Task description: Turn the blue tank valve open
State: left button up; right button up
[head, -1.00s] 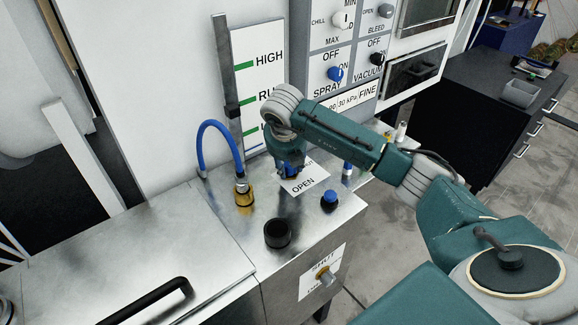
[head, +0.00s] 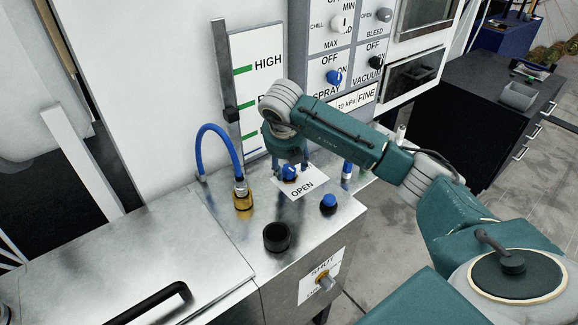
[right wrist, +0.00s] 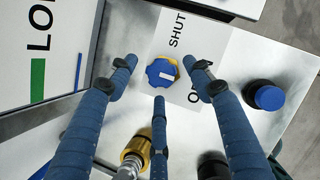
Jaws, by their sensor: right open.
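The blue tank valve (head: 289,173) is a lobed knob on a yellow base, on a white SHUT/OPEN label (head: 303,189) on the metal bench top. In the right wrist view the knob (right wrist: 161,73) carries a short white mark, lying roughly sideways; I cannot tell which word it indicates. My right gripper (head: 289,162) hangs above the knob, pointing down. Its three fingers (right wrist: 158,82) are spread around the knob's outline, with visible gaps and nothing held. In the head view the fingers partly cover the knob and the word SHUT. My left gripper is out of view.
A brass fitting with a blue hose (head: 242,197) stands left of the valve. A blue-topped black knob (head: 328,203) and a black cup-like port (head: 277,237) are in front. The gauge panel (head: 262,90) rises behind.

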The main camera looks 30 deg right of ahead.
jog(key=v, duration=1)
jog(key=shift+d+f, duration=0.1)
jog(key=shift+d, duration=0.05)
